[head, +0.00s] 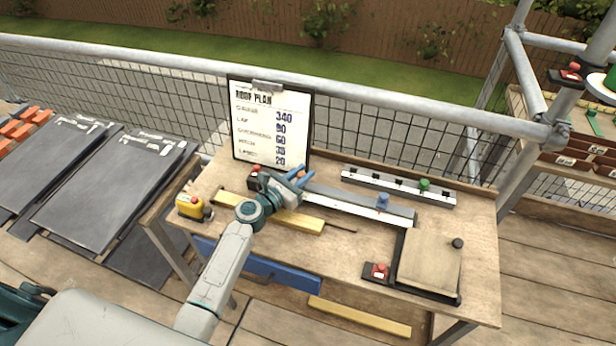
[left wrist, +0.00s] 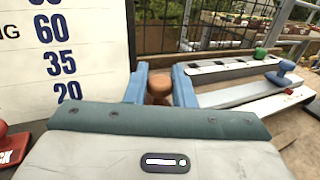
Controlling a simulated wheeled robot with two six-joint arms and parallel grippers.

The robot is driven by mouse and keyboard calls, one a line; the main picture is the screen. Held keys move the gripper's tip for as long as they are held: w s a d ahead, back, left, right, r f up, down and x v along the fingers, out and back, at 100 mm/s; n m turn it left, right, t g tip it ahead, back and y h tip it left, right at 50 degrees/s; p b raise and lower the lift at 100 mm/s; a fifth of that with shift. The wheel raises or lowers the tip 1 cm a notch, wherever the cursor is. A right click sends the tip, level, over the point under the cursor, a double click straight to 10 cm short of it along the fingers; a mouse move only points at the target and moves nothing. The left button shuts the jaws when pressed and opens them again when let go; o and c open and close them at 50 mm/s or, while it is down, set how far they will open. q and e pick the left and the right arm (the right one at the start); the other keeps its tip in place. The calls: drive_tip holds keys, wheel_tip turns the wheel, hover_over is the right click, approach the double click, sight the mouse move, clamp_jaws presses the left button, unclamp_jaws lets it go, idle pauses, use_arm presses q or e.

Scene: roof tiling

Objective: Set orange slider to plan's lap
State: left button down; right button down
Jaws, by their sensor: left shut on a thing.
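My left gripper (head: 301,177) is over the back of the wooden bench. In the left wrist view its blue fingers (left wrist: 158,90) are shut on the orange slider knob (left wrist: 158,84), which stands upright between them. In the head view only a bit of the orange slider (head: 302,174) shows. The slider's base and scale mark are hidden by the gripper. The roof plan (head: 270,125) stands on a clipboard at the bench's back; its lap line appears to read 80, blurred. My right gripper is not in view.
A grey gauge bar with a blue knob (head: 383,202) runs right from the gripper. Behind it lies a pale rail with a green knob (head: 425,184). A yellow tape measure (head: 190,207), a red-buttoned box (head: 378,272) and a board (head: 428,262) are on the bench (head: 330,262).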

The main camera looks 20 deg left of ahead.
use_arm(q)
drive_tip(key=c, duration=1.3)
unclamp_jaws()
drive_tip(key=b+v, duration=0.2)
drive_tip(key=v, duration=0.8)
drive_tip(key=shift+s+a, duration=0.1)
drive_tip(key=shift+s, duration=0.3)
drive_tip(key=shift+a, duration=0.1)
